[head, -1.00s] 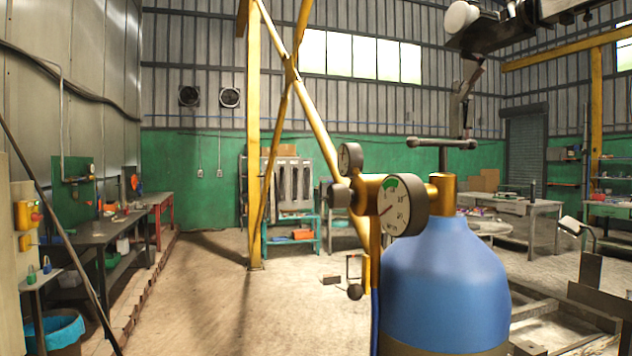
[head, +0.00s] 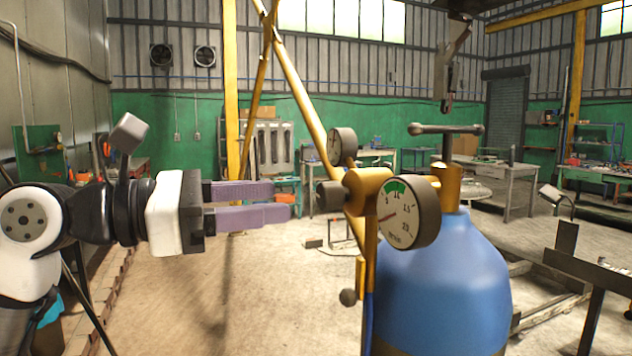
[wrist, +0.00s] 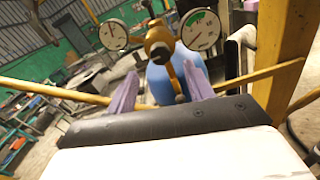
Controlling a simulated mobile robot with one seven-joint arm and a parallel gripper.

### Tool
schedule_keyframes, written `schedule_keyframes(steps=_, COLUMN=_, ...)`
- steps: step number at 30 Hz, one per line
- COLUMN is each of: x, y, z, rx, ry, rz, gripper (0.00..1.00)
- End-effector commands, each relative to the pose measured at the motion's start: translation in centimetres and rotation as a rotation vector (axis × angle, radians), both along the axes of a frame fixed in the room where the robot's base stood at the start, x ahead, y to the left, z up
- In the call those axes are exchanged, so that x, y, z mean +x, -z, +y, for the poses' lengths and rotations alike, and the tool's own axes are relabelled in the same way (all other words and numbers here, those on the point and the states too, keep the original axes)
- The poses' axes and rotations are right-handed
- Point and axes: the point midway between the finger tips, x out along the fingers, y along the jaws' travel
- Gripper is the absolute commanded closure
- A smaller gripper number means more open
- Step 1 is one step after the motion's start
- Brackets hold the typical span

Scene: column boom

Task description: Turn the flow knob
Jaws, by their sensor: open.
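A brass regulator (head: 368,190) is mounted on a blue gas cylinder (head: 440,285). It carries a large dial gauge (head: 410,213) and a smaller one (head: 342,146). A dark grey round knob (head: 330,194) sticks out of its left end, and a small dark knob (head: 348,297) sits lower on its stem. I cannot tell for sure which is the flow knob. My gripper (head: 280,202) is open and empty, its purple fingers pointing right at the grey knob, apart from it. In the wrist view the regulator (wrist: 158,36) appears beyond and between the fingers.
A T-shaped handle (head: 446,130) stands above the cylinder's brass valve. A yellow diagonal brace (head: 300,95) runs behind the regulator. Benches line the left wall and the back. The floor (head: 250,310) below my gripper is clear.

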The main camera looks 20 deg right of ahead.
Motion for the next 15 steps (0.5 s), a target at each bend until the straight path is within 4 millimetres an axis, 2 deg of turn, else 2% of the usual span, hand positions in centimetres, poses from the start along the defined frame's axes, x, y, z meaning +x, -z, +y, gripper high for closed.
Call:
schedule_keyframes(steps=1, x=-0.1, y=-0.3, z=-1.2, rx=0.003, ry=0.005, rz=0.001, gripper=0.48)
schedule_keyframes(steps=6, x=-0.1, y=-0.3, z=-4.4, rx=0.0, ry=0.004, rz=0.0, gripper=0.48)
schedule_keyframes(steps=10, x=0.0, y=-0.2, z=-6.0, rx=-0.001, ry=0.003, rz=0.001, gripper=0.48)
schedule_keyframes(steps=15, x=0.0, y=-0.1, z=-7.1, rx=-0.002, ry=0.001, rz=0.001, gripper=0.48)
